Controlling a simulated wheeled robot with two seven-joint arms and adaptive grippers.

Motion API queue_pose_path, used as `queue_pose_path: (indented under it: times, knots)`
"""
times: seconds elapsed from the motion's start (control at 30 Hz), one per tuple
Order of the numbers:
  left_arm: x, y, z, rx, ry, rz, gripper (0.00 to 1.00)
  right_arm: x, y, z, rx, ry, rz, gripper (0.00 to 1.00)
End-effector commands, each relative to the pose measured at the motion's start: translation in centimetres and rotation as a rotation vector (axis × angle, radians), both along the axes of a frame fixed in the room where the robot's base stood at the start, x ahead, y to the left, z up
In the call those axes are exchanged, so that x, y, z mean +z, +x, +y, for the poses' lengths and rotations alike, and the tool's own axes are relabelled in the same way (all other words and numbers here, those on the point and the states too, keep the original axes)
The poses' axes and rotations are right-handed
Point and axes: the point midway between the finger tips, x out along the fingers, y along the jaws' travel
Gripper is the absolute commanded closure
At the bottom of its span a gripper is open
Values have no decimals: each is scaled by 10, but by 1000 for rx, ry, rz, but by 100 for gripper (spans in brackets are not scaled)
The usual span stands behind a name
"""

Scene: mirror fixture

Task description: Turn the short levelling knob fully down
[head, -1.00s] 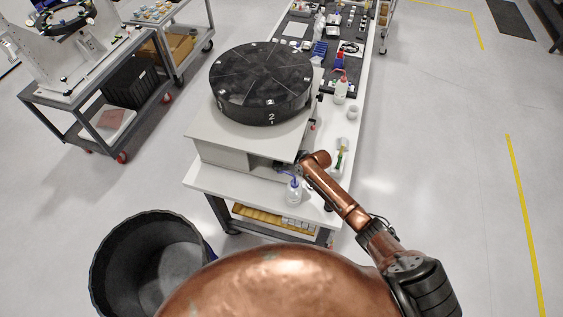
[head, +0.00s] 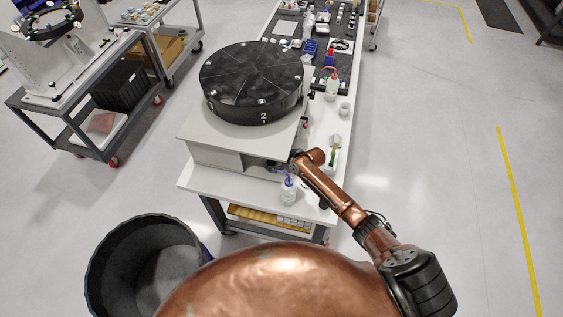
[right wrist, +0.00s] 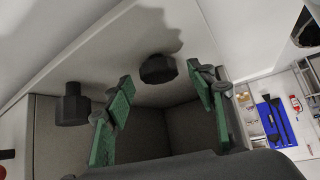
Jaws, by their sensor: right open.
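In the right wrist view a short dark knob (right wrist: 158,68) sits on the underside of a pale plate. A longer dark knob (right wrist: 72,106) is on the same underside to its left. My right gripper (right wrist: 160,88) is open, with one green-padded finger on each side of the short knob. No contact with the knob shows. The knobs are hidden in the head view. My left gripper is not in view.
A black round segmented disc (head: 252,80) stands on the fixture box. A clear bottle (head: 289,190) stands close to my right gripper on the white bench (head: 225,190). A black bin (head: 145,265) is on the floor at front left. Open floor lies to the right.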

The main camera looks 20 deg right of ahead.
Motion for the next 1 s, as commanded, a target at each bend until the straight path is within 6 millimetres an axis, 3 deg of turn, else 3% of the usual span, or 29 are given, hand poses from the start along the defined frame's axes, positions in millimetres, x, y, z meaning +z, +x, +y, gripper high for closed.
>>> queue_pose_path:
  times: [0.53,1.0]
  knots:
    - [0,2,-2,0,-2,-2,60,68,-56,-41,-1,-2,-1,49]
    - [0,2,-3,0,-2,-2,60,80,-66,-47,-1,-1,1,49]
